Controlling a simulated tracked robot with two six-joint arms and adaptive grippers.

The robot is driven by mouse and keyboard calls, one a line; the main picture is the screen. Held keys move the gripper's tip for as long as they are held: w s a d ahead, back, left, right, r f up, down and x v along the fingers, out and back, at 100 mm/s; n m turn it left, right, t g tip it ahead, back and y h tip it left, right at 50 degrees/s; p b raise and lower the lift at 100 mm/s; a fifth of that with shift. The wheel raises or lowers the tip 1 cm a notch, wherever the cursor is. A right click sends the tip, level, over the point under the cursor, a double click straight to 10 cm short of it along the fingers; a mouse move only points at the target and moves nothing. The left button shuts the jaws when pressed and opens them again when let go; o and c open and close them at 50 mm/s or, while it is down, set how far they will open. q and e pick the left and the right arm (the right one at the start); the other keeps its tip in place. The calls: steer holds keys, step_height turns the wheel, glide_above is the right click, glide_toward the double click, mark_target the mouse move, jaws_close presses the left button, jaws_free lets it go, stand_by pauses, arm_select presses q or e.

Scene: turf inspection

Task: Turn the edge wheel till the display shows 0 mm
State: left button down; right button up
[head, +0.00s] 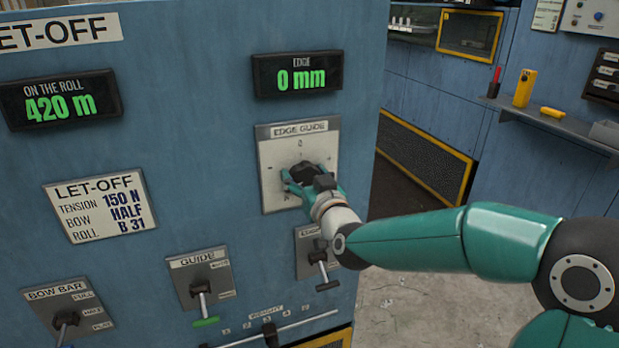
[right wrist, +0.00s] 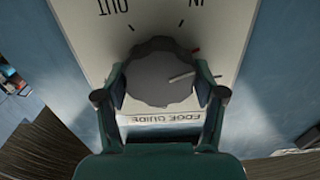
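The edge display (head: 298,76) reads 0 mm in green in the head view. Below it is the white EDGE GUIDE plate (head: 270,188) with the dark edge wheel (head: 302,172) on it. My right gripper (head: 306,182) is at the wheel, partly covering it. In the right wrist view the dark scalloped wheel (right wrist: 157,74) sits between the two fingers of my right gripper (right wrist: 162,82), which close against its sides. A white pointer line on the wheel and a small red mark beside it show there. My left gripper is not in view.
Below the plate are a guide lever (head: 202,287), another lever (head: 321,268) partly behind my right arm, and a bow bar lever (head: 67,319). A roll display (head: 62,99) reads 420 m. A shelf (head: 560,122) with small items is at the right.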

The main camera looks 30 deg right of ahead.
steer(key=o, duration=0.4)
steer(key=shift+o, duration=0.2)
steer(key=shift+s, duration=0.1)
steer(key=v, duration=1.2)
steer(key=shift+d+f, duration=0.1)
